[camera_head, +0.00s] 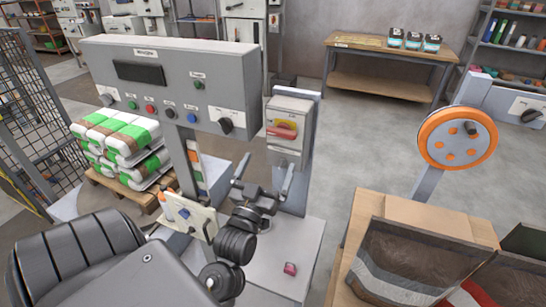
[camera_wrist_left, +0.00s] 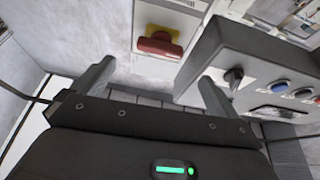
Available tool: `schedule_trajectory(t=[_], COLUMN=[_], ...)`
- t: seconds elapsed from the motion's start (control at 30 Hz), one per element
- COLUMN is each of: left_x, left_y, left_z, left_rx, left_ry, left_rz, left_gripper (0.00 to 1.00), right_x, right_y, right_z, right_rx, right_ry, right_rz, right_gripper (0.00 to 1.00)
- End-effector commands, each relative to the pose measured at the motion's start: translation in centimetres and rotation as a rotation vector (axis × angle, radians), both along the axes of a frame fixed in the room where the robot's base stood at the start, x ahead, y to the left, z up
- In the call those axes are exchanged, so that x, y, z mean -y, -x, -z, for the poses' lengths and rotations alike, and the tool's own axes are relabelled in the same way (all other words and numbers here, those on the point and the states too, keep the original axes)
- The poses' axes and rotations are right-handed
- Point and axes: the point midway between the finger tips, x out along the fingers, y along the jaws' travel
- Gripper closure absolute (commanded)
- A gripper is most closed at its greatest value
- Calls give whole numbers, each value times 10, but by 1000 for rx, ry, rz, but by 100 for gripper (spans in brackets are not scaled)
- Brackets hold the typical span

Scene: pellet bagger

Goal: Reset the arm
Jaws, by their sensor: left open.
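My left gripper (camera_head: 264,172) is open and empty, with its two fingers apart and pointing up toward a grey switch box (camera_head: 287,155). A red rotary handle (camera_head: 281,131) on a yellow plate is on that box, lying roughly horizontal, above the fingers. In the left wrist view, the open fingers of the gripper (camera_wrist_left: 155,78) frame the space below the red handle (camera_wrist_left: 160,45), with a gap to it. My left arm comes in from the bottom left. My right gripper is in neither view.
A grey control panel (camera_head: 170,85) with buttons and knobs stands left of the switch box. A small red object (camera_head: 290,268) lies on the light base below. An orange-rimmed reel (camera_head: 457,138) and open box are at right. Filled sacks (camera_head: 115,135) sit on a pallet at left.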

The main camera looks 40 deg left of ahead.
Motion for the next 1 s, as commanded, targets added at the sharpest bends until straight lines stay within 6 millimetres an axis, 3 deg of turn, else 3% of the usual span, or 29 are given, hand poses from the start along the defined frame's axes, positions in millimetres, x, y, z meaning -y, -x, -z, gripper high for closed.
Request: schedule_trajectory(t=[0.2,0.8,0.93,1.0], left_x=[5,6,16,28], left_y=[14,14,8,5], left_z=[6,7,30,58], left_rx=[1,-8,-124,-264], left_ry=[0,1,21,43], left_rz=[-1,4,50,100], left_gripper=[2,2,2,2], right_x=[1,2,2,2], right_y=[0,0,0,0], right_z=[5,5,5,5], right_rx=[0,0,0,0], right_ry=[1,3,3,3], right_rz=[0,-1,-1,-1], right_gripper=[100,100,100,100])
